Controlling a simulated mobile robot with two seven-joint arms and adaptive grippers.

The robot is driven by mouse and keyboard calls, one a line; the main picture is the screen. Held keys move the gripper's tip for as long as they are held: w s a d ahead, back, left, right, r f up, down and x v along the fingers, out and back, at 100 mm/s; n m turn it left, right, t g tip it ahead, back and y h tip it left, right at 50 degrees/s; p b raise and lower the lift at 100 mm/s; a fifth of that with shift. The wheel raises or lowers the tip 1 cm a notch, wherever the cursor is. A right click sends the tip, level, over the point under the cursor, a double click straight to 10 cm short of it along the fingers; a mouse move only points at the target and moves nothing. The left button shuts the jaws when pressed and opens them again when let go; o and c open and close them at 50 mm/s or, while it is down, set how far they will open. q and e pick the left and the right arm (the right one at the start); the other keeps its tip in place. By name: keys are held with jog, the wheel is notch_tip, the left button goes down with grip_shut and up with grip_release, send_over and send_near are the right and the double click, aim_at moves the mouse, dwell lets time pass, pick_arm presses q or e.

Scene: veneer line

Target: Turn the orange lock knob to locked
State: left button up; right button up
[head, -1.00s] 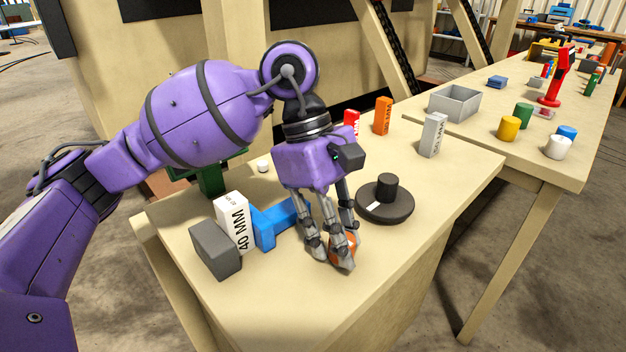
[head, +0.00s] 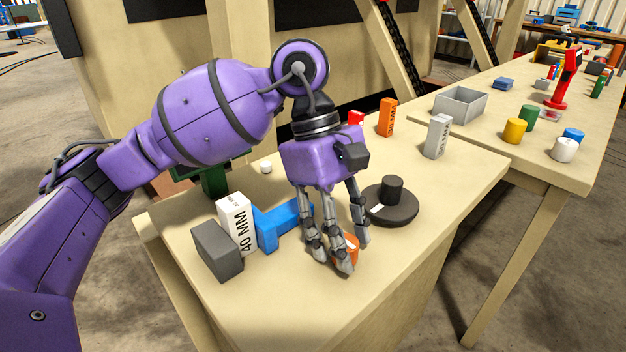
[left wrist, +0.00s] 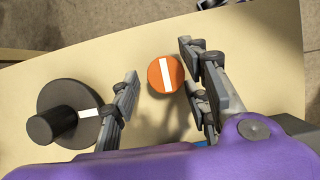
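The orange lock knob (head: 352,246) is near the front edge of the near table, partly hidden by my fingers in the head view. In the left wrist view the round orange knob (left wrist: 155,76) shows from above, with a white stripe running nearly up and down the picture, tilted slightly. My left gripper (head: 353,254) reaches down over it. In the left wrist view its fingers (left wrist: 164,88) stand apart on both sides of the knob, with a visible gap on each side. No locked mark can be made out. My right gripper is not in view.
A dark round dial (head: 402,212) with a black handle stands right of the knob. A blue piece (head: 268,231), a white 40 MM block (head: 236,222) and a grey block (head: 217,252) stand left. An orange block (head: 387,117) and a silver block (head: 437,137) are farther back.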

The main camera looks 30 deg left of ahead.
pick_arm(q)
jog(key=shift+s+r, duration=0.1)
jog(key=v, duration=1.2)
jog(key=shift+d, duration=0.1)
